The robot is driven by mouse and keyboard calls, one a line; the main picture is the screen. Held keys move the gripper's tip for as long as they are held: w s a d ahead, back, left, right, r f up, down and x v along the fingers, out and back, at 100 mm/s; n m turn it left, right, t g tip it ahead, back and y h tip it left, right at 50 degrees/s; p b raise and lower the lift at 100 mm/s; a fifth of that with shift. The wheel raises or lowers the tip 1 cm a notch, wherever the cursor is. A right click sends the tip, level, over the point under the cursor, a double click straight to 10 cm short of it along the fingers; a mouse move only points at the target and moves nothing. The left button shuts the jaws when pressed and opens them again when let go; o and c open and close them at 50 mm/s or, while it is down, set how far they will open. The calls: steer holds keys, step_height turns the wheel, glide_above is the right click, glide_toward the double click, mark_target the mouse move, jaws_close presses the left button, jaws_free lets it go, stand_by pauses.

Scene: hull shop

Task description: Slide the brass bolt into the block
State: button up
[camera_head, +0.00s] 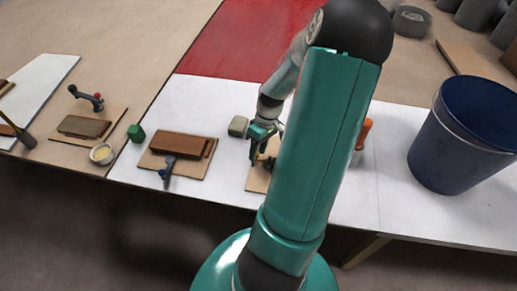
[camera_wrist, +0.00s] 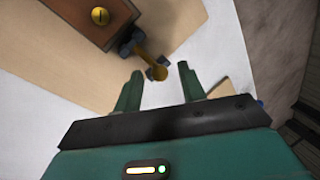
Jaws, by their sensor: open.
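In the wrist view, a brown block (camera_wrist: 72,18) lies at the upper left with a round brass disc on its top. The brass bolt (camera_wrist: 149,60) sticks out from a dark fitting at the block's end, its rounded head toward me. My gripper (camera_wrist: 160,85) is open, its two green fingers apart, with the bolt's head between or just beyond their tips; I cannot tell which. In the head view, my gripper (camera_head: 260,152) is low over a tan board (camera_head: 257,182).
A blue bucket (camera_head: 462,135) stands at the right. A grey-green block (camera_head: 238,126) sits just left of my gripper.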

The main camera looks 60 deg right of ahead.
steer(key=shift+c, duration=0.2)
jaws_close()
steer(key=shift+s+d, duration=0.4)
steer(key=shift+s, duration=0.4)
steer(key=shift+s+d, duration=0.4)
steer(key=shift+s, duration=0.4)
steer(key=shift+o, duration=0.2)
jaws_free()
steer(key=shift+s, duration=0.15)
steer(key=v, duration=1.4)
steer(key=shift+a, duration=0.15)
